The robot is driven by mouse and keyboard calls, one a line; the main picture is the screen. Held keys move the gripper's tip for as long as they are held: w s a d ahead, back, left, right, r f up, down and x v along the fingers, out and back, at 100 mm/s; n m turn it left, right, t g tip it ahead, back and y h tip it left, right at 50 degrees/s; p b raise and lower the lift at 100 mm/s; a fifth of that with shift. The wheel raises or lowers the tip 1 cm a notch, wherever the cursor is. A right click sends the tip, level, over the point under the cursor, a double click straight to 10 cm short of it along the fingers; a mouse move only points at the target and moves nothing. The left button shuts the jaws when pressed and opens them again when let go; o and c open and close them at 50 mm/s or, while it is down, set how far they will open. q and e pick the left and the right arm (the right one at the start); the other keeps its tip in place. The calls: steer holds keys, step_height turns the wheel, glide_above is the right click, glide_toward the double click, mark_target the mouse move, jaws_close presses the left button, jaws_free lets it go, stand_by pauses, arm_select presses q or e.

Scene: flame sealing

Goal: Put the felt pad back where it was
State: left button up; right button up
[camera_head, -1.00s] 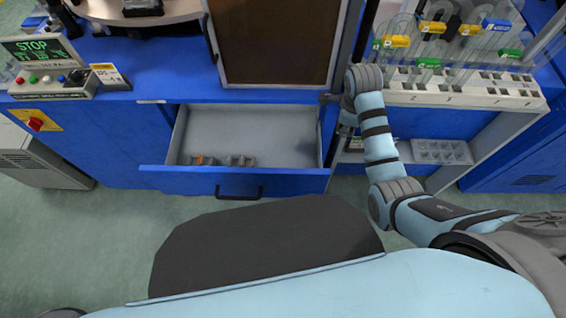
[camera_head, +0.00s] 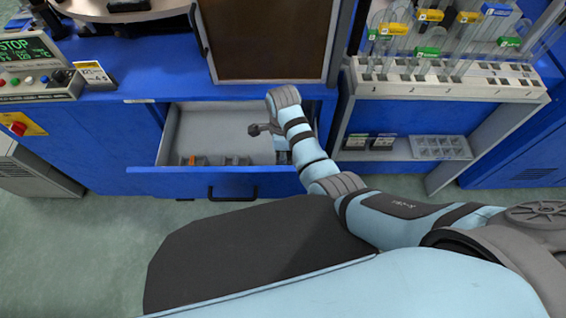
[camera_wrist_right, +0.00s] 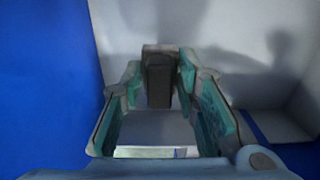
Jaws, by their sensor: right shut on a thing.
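My right gripper (camera_wrist_right: 158,72) has teal inner finger pads and is shut on a small dark grey block (camera_wrist_right: 159,88), which looks like the felt pad. The block stands upright between the fingertips. The wrist view shows pale grey drawer walls around the gripper and a blue panel at the left. My left gripper is not in view.
At right are a white slotted rack (camera_head: 445,80), dark boxes (camera_head: 370,142) and a grey tray (camera_head: 440,147) on a lower shelf.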

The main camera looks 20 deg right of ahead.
step_height(320, 180, down, 4)
steer(key=shift+s+r+b, duration=0.1)
steer(key=shift+b, duration=0.6)
steer(key=o, duration=1.1)
step_height(320, 180, up, 12)
steer(key=p, duration=0.5)
steer(key=shift+r, duration=0.15)
